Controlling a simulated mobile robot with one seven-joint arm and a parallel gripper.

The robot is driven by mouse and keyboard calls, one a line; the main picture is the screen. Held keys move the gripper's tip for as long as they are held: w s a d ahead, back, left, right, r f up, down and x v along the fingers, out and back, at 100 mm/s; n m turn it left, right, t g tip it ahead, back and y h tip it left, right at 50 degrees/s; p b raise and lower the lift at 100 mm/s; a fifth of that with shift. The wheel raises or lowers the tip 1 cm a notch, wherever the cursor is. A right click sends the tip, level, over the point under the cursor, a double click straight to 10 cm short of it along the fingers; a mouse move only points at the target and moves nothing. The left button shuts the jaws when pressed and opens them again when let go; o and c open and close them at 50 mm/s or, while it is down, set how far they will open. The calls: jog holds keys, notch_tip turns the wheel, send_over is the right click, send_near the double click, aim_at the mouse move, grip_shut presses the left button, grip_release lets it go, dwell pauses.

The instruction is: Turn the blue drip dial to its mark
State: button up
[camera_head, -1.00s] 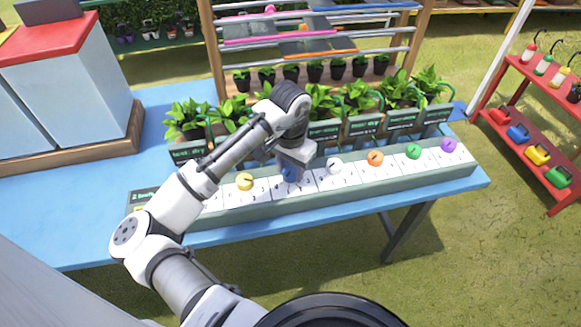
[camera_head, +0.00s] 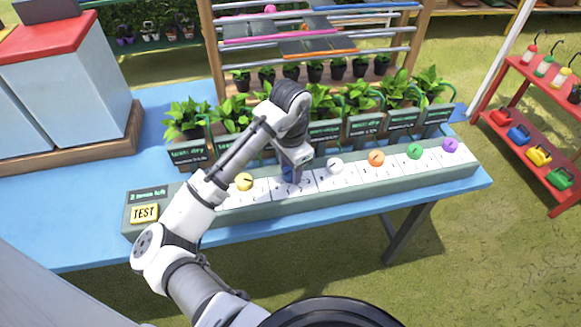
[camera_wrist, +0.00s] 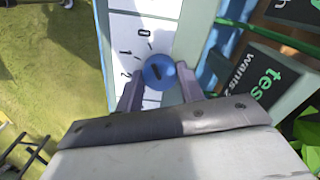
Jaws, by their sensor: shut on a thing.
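The blue dial (camera_wrist: 158,72) sits on a white scale panel, with the numbers 0, 1 and 2 showing beside it in the wrist view. A dark pointer mark shows on its face. My gripper (camera_wrist: 158,90) has its two fingers on either side of the dial, shut on it. In the head view the blue dial (camera_head: 289,174) is mostly hidden under my gripper (camera_head: 293,168). The dial's target mark cannot be made out.
A yellow TEST button (camera_head: 145,213) is at the left end. Potted plants (camera_head: 187,118) and signs stand behind.

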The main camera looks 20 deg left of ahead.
aim_at(290, 171)
jog(key=o, duration=1)
jog(key=shift+r, duration=0.1)
notch_tip(290, 171, up, 14)
jog(key=shift+f, duration=0.2)
